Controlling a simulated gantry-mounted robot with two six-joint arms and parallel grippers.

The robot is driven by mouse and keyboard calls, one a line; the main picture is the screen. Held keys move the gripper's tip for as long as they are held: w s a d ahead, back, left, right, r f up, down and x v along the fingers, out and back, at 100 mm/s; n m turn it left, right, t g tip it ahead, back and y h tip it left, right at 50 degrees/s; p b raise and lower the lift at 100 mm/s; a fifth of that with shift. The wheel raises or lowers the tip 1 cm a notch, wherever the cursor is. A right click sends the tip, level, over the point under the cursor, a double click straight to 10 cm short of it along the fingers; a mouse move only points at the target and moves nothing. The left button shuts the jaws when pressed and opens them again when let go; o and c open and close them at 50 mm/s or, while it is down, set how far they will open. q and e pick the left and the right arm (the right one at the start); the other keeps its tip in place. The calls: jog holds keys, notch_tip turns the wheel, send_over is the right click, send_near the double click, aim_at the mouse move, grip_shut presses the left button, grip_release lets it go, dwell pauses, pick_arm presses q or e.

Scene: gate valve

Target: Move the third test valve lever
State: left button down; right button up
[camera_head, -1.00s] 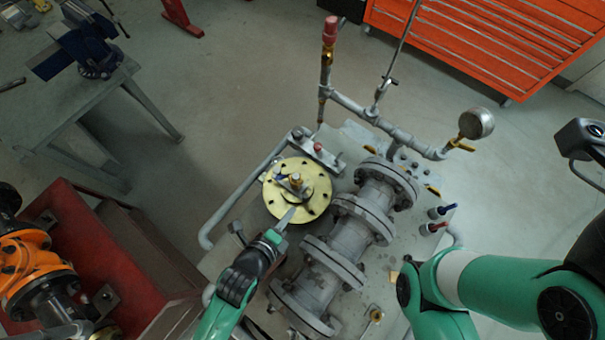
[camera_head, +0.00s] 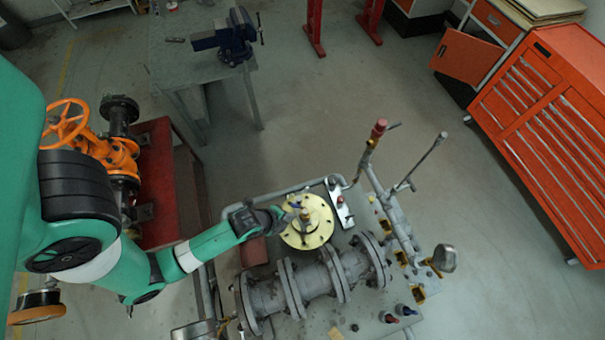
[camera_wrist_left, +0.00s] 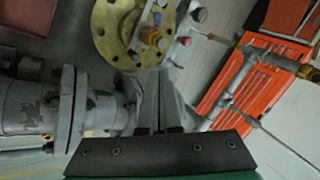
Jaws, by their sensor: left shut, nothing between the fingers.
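My left gripper (camera_head: 281,214) is shut and empty at the left edge of the round brass-coloured flange (camera_head: 318,228). In the left wrist view its fingers (camera_wrist_left: 160,88) are together, pointing toward the flange (camera_wrist_left: 112,32). Whether they touch it is unclear. A pipe assembly (camera_head: 396,218) stands right of the flange, with small yellow parts (camera_head: 402,257) near its foot and another yellow part (camera_head: 418,292) closer to me. These may be valve levers; which is the third cannot be told. My right gripper is out of view.
A grey flanged pipe body (camera_head: 312,282) lies in front of the flange. A pressure gauge (camera_head: 444,258) and a tall red-topped pipe (camera_head: 378,130) stick up at the right. An orange valve (camera_head: 105,150) is at left, and an orange tool cabinet (camera_head: 545,120) at far right.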

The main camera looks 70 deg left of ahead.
pick_arm(q)
jog(key=b, duration=0.6)
send_near(303, 211)
notch_tip(303, 211, down, 4)
jog(key=w+d, duration=0.1)
jog(key=w, duration=0.2)
jog(key=shift+w+f, duration=0.2)
jog(key=shift+f, duration=0.3)
jog(key=shift+s+a+f, duration=0.15)
jog(key=shift+s+a, duration=0.1)
jog(key=shift+a, duration=0.35)
jog(key=shift+s+a+f, duration=0.2)
jog(key=shift+s+a, duration=0.05)
jog(key=shift+a, duration=0.35)
jog(key=shift+s+a+f, duration=0.2)
jog(key=shift+s+a, duration=0.05)
jog(key=shift+a, duration=0.3)
